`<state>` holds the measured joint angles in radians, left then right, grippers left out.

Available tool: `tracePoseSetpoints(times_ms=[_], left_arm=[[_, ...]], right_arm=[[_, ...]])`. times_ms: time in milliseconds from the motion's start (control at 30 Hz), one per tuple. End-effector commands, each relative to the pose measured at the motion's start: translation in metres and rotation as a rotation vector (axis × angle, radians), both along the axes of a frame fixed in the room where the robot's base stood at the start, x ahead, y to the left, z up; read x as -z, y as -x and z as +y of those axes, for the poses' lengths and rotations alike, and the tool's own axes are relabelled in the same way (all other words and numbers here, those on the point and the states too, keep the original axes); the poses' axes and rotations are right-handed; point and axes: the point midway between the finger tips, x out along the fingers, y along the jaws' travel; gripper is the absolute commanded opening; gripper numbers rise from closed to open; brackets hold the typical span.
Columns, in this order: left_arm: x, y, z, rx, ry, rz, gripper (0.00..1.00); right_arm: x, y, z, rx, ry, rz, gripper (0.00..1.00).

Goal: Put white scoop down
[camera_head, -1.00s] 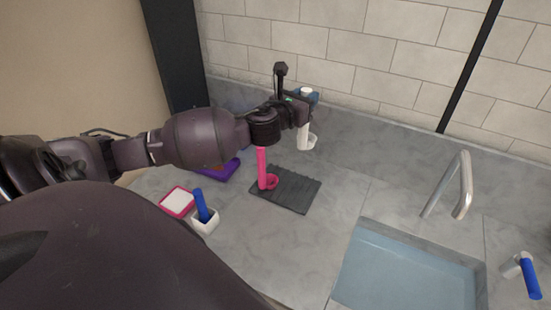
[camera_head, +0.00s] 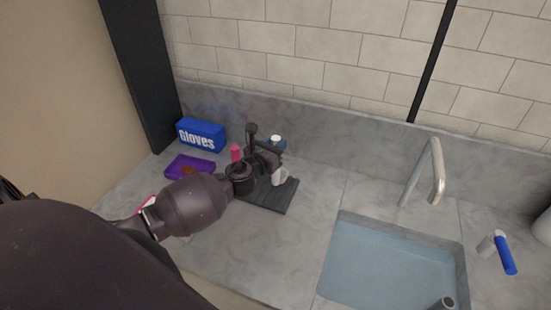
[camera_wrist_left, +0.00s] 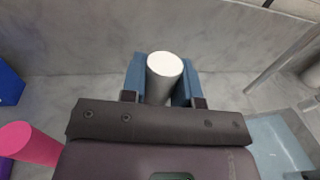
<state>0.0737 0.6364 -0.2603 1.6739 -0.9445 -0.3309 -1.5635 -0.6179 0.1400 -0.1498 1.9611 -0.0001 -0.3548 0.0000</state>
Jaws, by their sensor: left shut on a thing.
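The white scoop (camera_head: 278,179) is upright in my left gripper (camera_head: 277,147), its cup down at the dark ribbed mat (camera_head: 270,198). I cannot tell whether the cup touches the mat. In the left wrist view the top of the scoop's white handle (camera_wrist_left: 164,68) sits between the blue fingers of my left gripper (camera_wrist_left: 163,80), which is shut on it. A pink scoop (camera_head: 236,153) stands just left of the gripper, mostly hidden by my left arm. It also shows in the left wrist view (camera_wrist_left: 32,144). My right gripper is not in view.
A blue gloves box (camera_head: 201,135) and a purple tray (camera_head: 190,167) are at the back left. A sink (camera_head: 390,265) with a metal faucet (camera_head: 432,170) is to the right. A blue-handled item (camera_head: 505,254) lies right of the sink. Counter between mat and sink is clear.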

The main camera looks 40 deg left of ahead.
Motion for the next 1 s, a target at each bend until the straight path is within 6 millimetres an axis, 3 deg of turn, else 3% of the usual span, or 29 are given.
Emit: tracePoseSetpoints(times_ms=[433,900,933,1000], left_arm=[[0.046,0.000,0.000,-0.002,0.001,0.001,0.00],[0.051,0.000,0.000,0.000,-0.001,0.000,0.00],[0.051,0.000,0.000,0.000,0.000,0.001,0.30],[0.050,0.000,0.000,0.000,0.000,0.001,0.41]], right_arm=[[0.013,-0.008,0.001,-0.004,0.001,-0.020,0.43],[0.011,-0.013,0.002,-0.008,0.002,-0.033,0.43],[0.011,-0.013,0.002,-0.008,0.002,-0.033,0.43],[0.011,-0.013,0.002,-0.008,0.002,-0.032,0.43]])
